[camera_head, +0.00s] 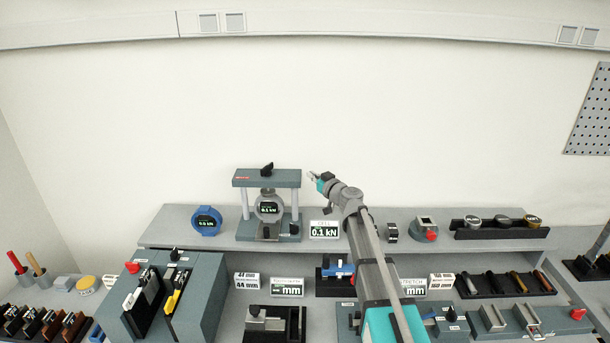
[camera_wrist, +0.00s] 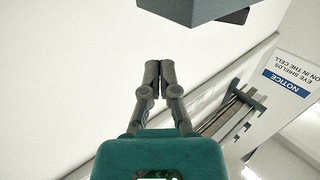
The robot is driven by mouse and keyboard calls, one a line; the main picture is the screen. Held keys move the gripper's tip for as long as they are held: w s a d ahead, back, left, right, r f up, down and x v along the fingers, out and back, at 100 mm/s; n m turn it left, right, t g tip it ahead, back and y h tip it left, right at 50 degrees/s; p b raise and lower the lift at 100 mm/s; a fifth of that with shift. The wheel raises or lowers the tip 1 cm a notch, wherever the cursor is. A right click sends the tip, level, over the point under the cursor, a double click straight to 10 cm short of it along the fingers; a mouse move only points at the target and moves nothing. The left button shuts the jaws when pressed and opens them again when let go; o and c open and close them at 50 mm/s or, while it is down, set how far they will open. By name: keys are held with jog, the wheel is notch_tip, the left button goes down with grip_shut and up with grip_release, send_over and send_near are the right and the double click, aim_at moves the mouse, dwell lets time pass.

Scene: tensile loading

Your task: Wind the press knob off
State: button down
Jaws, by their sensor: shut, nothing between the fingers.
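The press (camera_head: 240,181) stands on the raised shelf, with a grey-green top beam on two light columns. Its black knob (camera_head: 267,169) sits on top of the beam. A round gauge (camera_head: 269,207) reading about 0.1 kN is under the beam. My gripper (camera_head: 312,175) is just right of the beam, at about its height, apart from the knob. In the wrist view my gripper (camera_wrist: 152,64) is shut and empty. A grey-green block, apparently the press beam (camera_wrist: 195,10), shows at the top of that view, with a dark part beside it.
A display (camera_head: 324,230) reading 0.1 kN stands right of the press, below my gripper. A blue round gauge (camera_head: 206,220) stands to the left. A black rack (camera_head: 502,229) of round pieces is at right.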

jog(key=c, duration=1.3)
grip_release()
jog(key=shift+c, duration=0.2)
